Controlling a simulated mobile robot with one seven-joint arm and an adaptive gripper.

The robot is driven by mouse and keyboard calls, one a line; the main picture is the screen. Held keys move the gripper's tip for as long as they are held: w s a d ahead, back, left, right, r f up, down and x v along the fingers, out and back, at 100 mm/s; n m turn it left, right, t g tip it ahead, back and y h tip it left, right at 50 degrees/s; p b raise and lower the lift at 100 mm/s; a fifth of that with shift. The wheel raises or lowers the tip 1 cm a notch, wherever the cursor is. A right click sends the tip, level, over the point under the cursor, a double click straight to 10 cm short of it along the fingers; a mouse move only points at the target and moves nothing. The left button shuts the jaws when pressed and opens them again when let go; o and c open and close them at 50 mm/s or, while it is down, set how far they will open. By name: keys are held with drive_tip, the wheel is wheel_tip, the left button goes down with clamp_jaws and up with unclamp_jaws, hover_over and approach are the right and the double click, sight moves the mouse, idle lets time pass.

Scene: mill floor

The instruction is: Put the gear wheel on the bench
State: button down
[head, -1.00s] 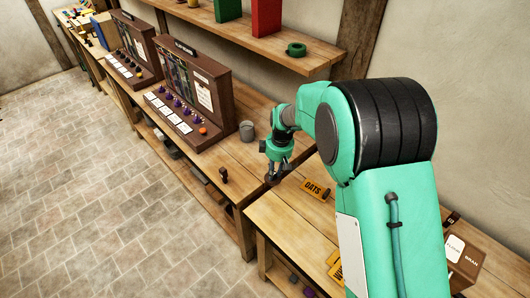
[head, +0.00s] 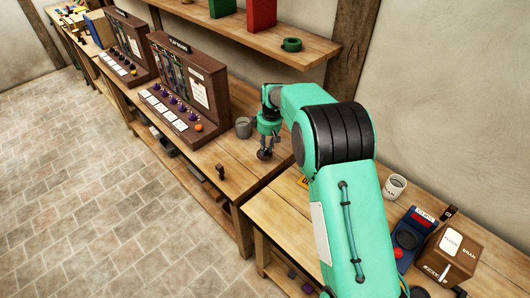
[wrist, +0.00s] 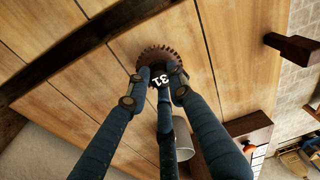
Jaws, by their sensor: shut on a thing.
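My gripper (head: 266,148) is over the right part of the middle bench (head: 215,155), its fingers pointing down. It is shut on a dark brown gear wheel (wrist: 152,55) with teeth around its rim. A white "31" shows between the fingertips in the wrist view (wrist: 158,78). In the head view the gear wheel (head: 264,155) is small and partly hidden by the fingers. I cannot tell whether it touches the bench top or hangs just above it.
A grey cup (head: 243,127) stands close to the left of my gripper. A small dark wooden peg (head: 220,172) stands near the front edge. A brown panel (head: 190,90) with knobs stands at the left. Bare planks lie between them. A shelf (head: 250,40) runs above.

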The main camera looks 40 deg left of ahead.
drive_tip(key=shift+w+a, duration=0.3)
drive_tip(key=shift+a, duration=0.1)
drive_tip(key=shift+f, duration=0.15)
drive_tip(key=shift+f+b, duration=0.3)
drive_tip(key=shift+f, duration=1.3)
drive_tip(key=shift+f, duration=0.1)
drive_tip(key=c, duration=1.5)
unclamp_jaws()
drive_tip(key=shift+c, duration=0.2)
drive_tip(key=r, duration=0.4)
drive_tip(key=r+p, duration=0.1)
drive_tip(key=r, duration=0.3)
drive_tip(key=d+r, duration=0.1)
drive_tip(key=r, duration=0.3)
drive_tip(key=shift+w+d, duration=0.1)
drive_tip(key=shift+w, duration=0.15)
